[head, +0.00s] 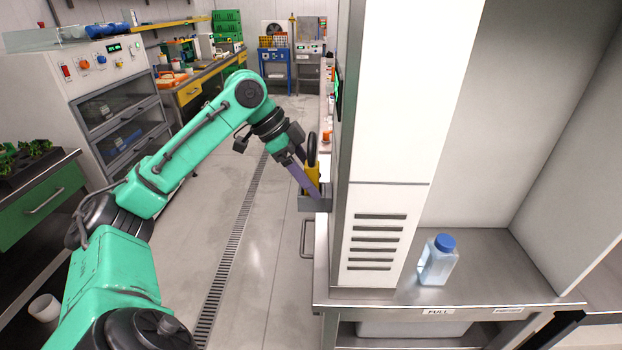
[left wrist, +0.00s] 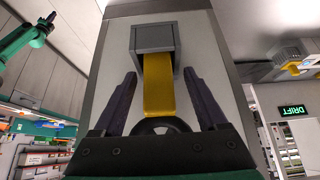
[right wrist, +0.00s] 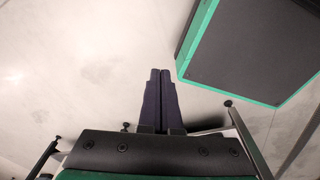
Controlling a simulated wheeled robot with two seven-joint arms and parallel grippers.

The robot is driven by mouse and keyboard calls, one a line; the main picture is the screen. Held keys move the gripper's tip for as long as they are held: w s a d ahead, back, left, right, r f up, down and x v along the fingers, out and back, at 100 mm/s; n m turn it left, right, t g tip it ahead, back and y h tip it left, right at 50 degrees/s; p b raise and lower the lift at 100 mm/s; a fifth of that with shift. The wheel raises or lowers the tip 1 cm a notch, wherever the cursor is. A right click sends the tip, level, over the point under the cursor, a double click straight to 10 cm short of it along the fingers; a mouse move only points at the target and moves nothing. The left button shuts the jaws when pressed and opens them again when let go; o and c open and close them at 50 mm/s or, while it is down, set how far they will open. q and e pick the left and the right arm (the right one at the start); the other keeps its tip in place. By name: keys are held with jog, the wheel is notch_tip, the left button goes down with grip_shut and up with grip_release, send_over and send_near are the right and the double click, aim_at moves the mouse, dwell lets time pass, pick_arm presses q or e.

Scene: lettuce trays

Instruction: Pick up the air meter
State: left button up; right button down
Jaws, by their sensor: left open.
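The air meter (head: 312,178) is yellow with a black ring at its upper end. It sits in a grey holder (head: 316,204) on the side of the white cabinet. In the left wrist view the yellow body (left wrist: 158,88) comes out of the square holder (left wrist: 155,40), with part of the black ring near the palm. My left gripper (head: 304,178) is open, with its purple fingers on either side of the yellow body; gaps show on both sides in the left wrist view (left wrist: 160,76). My right gripper (right wrist: 160,74) is shut and empty, its fingers together.
The white cabinet (head: 385,130) stands right beside the left gripper. A blue-capped bottle (head: 438,262) is on the steel counter (head: 490,262) at right. Open floor with a drain grate (head: 235,230) lies left of the cabinet. A green-edged dark panel (right wrist: 250,50) is near my right gripper.

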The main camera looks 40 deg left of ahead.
aim_at(312, 132)
pick_arm(q)
jog(key=shift+c, duration=1.2)
jog(key=shift+s+d+r, duration=0.1)
jog(key=shift+d+r, duration=0.05)
jog(key=shift+d, duration=0.05)
grip_shut()
jog(key=shift+a, duration=0.1)
pick_arm(e)
jog(key=shift+s+a+f, duration=0.1)
jog(key=shift+a, duration=0.65)
